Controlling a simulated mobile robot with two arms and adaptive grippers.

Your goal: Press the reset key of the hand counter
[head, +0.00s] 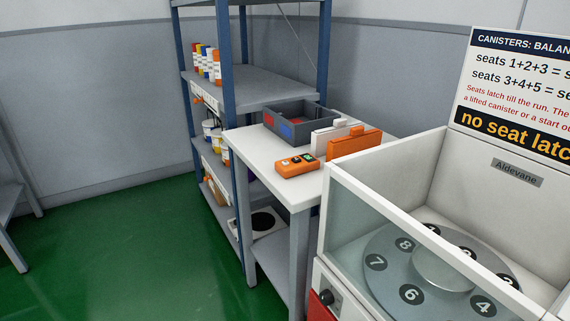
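An orange handheld device (296,165), which looks like the hand counter, lies on the white table (262,155) near its front edge. It has a dark panel and small keys on its top face. The keys are too small to tell which one is the reset key. Neither of my grippers shows in the head view.
Behind the device are a grey bin (297,127), a white upright case (326,138) and an orange one (354,144). A blue-framed shelf rack (228,60) stands at the back left. The Aldevane machine (345,215) adjoins on the right. Green floor (130,255) is clear at left.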

